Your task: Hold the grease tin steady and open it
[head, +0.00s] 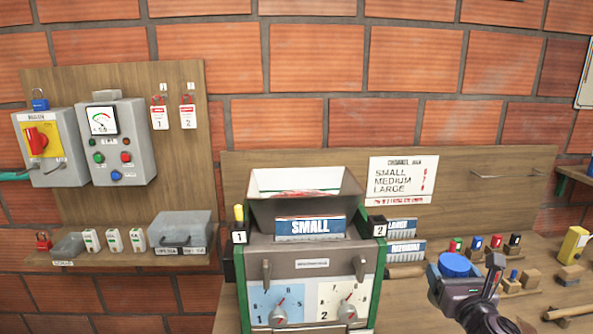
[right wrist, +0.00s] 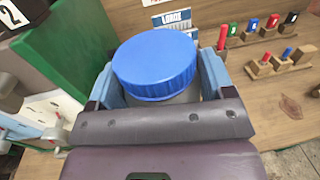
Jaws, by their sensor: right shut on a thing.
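The grease tin (right wrist: 185,97) has a ribbed blue lid (right wrist: 155,64) and a grey body, and the lid is on it. In the head view the blue lid (head: 455,264) shows to the right of the green-sided machine. My right gripper (head: 458,277) is shut on the tin. In the right wrist view the fingers of the right gripper (right wrist: 155,82) stand on both sides of the tin's body, below the lid. The tin's lower part is hidden by the gripper. My left gripper is not in view.
The machine (head: 310,262), with a hopper (head: 305,200) and dials, stands close left of the tin. Colour-topped tools on wooden blocks (head: 515,283) and a yellow container (head: 573,245) are on the wooden bench to the right. A control panel (head: 115,140) hangs at left.

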